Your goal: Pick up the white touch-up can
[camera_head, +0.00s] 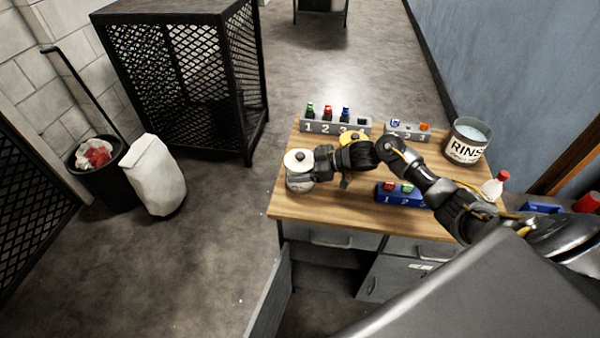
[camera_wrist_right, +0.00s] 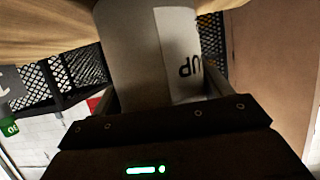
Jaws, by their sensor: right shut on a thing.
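My right gripper (camera_head: 312,170) is shut on the can, reaching in from the right. The gripper also shows in the right wrist view (camera_wrist_right: 158,85). I cannot tell whether the can's base touches the table. My left gripper is not in view.
The wooden table (camera_head: 345,206) holds a numbered grey rack (camera_head: 318,127) with small bottles, a second rack (camera_head: 408,131), a blue rack (camera_head: 398,196), a RINSE bucket (camera_head: 467,140) and a red-capped bottle (camera_head: 495,185). A mesh cage (camera_head: 185,75) stands behind left.

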